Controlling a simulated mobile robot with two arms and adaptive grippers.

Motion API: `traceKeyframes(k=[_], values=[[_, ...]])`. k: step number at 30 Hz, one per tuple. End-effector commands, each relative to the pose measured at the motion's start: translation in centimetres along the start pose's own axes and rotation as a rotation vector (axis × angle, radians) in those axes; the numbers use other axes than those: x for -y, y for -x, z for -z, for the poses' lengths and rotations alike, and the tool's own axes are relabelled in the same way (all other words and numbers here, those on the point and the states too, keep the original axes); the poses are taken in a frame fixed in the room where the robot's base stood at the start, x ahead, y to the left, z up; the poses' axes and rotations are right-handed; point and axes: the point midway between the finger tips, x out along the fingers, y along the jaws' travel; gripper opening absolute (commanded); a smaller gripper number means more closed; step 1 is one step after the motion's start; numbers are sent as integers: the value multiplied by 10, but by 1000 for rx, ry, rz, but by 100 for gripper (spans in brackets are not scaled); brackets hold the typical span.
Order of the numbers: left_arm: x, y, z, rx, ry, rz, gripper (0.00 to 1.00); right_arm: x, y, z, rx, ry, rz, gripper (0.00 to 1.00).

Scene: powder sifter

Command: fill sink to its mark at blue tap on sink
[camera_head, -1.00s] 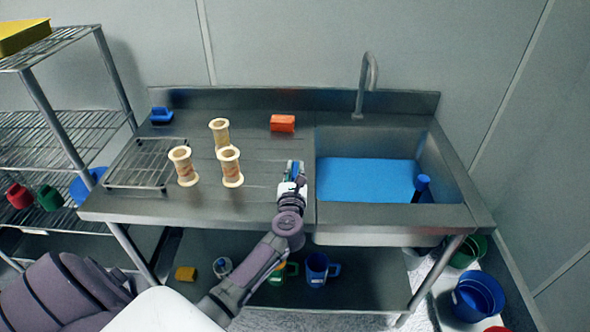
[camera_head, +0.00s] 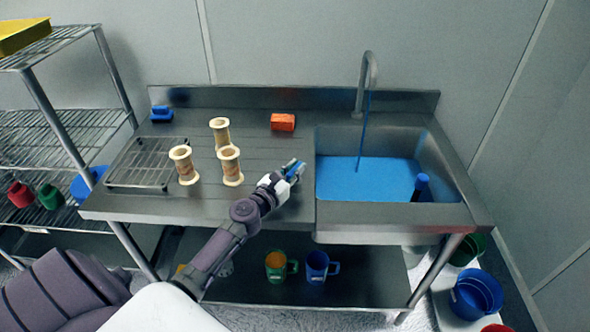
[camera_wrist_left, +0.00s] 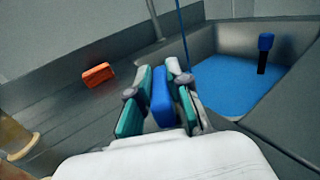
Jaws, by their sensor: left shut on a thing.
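The sink (camera_head: 445,160) is set in the right of the steel counter and holds blue liquid (camera_head: 340,180). A thin blue stream (camera_head: 366,130) falls from the curved spout (camera_head: 371,72) into it. My left gripper (camera_head: 294,170) is over the counter, just left of the sink. In the left wrist view its teal-padded fingers (camera_wrist_left: 160,75) are shut on a blue piece (camera_wrist_left: 161,105), apparently the blue tap. Its base is hidden by the gripper. I cannot make out a fill mark. My right gripper is not in view.
A blue-topped post (camera_head: 421,184) stands in the sink. Beige spools (camera_head: 231,168), an orange block (camera_head: 283,122), a wire rack (camera_head: 140,172) and a blue item (camera_head: 161,114) are on the counter. Mugs (camera_head: 317,268) stand on the lower shelf; buckets (camera_head: 480,298) are at right.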

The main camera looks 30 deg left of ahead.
Motion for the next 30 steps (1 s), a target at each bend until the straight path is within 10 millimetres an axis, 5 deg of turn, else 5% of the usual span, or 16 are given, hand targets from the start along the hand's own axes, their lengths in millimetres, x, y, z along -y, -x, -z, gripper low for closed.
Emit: traceKeyframes(k=[13,14,18,30], values=[[1,0,1,-2,1,15,0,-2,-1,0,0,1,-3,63],[1,0,1,-2,1,15,19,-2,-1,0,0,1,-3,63],[0,0,1,-1,0,14,42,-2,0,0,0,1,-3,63],[0,7,1,-1,0,13,43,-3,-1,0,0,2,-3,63]])
